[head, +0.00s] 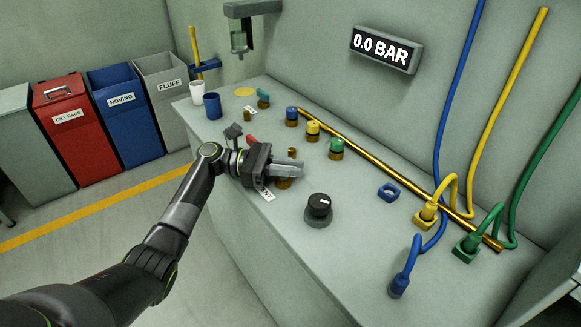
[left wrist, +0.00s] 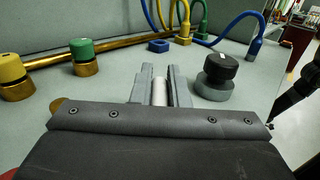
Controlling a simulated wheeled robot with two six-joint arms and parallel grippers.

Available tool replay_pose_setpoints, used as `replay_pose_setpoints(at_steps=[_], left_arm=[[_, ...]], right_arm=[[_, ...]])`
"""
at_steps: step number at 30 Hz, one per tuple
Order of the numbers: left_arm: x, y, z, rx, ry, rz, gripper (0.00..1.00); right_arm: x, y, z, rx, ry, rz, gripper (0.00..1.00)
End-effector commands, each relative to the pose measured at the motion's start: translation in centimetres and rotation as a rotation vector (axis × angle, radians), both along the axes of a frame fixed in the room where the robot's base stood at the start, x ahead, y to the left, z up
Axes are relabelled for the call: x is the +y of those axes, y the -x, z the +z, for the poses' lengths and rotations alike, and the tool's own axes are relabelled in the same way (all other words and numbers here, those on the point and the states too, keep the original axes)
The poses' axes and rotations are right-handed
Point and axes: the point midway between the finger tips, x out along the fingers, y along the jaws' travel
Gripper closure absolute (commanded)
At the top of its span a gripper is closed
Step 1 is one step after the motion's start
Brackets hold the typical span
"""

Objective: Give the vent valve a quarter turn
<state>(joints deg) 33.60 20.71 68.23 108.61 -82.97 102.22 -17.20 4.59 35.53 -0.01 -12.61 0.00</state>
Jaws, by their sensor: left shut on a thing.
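My left gripper (head: 290,168) is over the bench, shut on a pale grey bar (left wrist: 159,92) that shows between its fingers in the left wrist view. A brass base (head: 284,183) sits right under the fingers, with a white tag (head: 264,190) beside it whose lettering is hard to read. This looks like the vent valve; the gripper hides most of it, so I cannot tell its handle's angle. The gauge display (head: 387,49) on the wall reads 0.0 BAR. My right gripper is not in view.
A black knob (head: 318,206) stands just right of the gripper. Brass fittings with blue (head: 292,113), yellow (head: 313,128) and green (head: 337,146) caps stand behind it. A brass pipe (head: 375,172) runs along the bench. Hoses with coloured plugs are at right; cups and bins at left.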

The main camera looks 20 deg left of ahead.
Motion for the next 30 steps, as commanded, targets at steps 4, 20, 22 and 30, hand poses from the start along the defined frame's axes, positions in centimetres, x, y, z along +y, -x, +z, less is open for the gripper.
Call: replay_pose_setpoints(at_steps=[4, 20, 22, 30], left_arm=[[0.0, 0.0, -0.1, 0.001, -0.003, 0.001, 0.74], [1.6, 0.1, -0.2, 0.002, -0.005, 0.004, 0.64], [2.9, 0.3, -0.3, 0.002, -0.005, 0.005, 0.64], [9.5, 1.0, -0.3, 0.002, -0.006, 0.005, 0.64]], right_arm=[[0.0, 0.0, 0.0, 0.0, 0.0, 0.0, 0.64], [0.0, 0.0, -0.4, 0.0, 0.0, 0.0, 0.64], [0.0, 0.0, -0.6, 0.0, 0.0, 0.0, 0.64], [0.1, 0.0, -1.9, 0.0, -0.001, 0.0, 0.64]])
